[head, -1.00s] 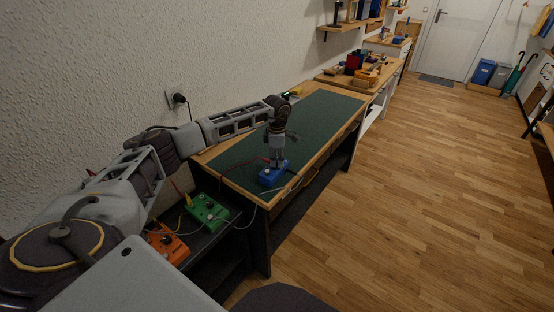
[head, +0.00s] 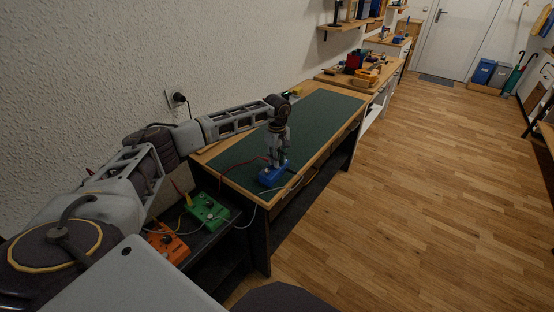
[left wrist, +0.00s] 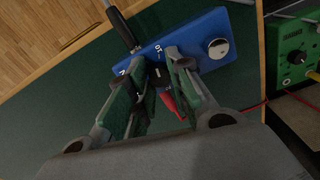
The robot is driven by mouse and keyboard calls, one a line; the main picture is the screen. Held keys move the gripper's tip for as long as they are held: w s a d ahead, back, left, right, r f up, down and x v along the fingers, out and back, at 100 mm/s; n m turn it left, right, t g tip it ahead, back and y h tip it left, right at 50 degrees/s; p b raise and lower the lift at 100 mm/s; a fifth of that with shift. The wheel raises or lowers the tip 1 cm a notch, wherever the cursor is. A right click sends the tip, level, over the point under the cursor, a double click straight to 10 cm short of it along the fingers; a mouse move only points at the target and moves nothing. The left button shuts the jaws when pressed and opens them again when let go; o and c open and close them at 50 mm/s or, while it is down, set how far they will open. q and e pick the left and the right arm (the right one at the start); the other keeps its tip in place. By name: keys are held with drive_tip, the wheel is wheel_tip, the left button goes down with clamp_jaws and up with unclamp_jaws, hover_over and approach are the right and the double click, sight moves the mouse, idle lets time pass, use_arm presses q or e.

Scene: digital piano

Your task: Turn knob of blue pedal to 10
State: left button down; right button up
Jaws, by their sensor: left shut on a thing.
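The blue pedal (head: 265,180) lies near the front edge of the green desk mat. In the left wrist view the blue pedal (left wrist: 200,30) shows a silver footswitch, white number marks, a black plug and a red plug. My left gripper (head: 276,162) points down over the pedal. In the left wrist view its fingers (left wrist: 157,75) are closed around the pedal's dark knob, which they mostly hide. The knob's exact setting cannot be read. My right gripper is not in view.
A green pedal (head: 207,209) and an orange pedal (head: 167,246) sit on the lower dark shelf at the left, with cables around them. A red cable (head: 240,162) runs across the mat to the blue pedal. The mat (head: 320,120) behind is clear.

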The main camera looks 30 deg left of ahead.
use_arm(q)
drive_tip(key=shift+m, duration=1.2)
drive_tip(key=c, duration=1.3)
unclamp_jaws()
drive_tip(key=shift+o, duration=0.2)
wheel_tip(320, 180, up, 12)
drive_tip(key=shift+d, duration=0.15)
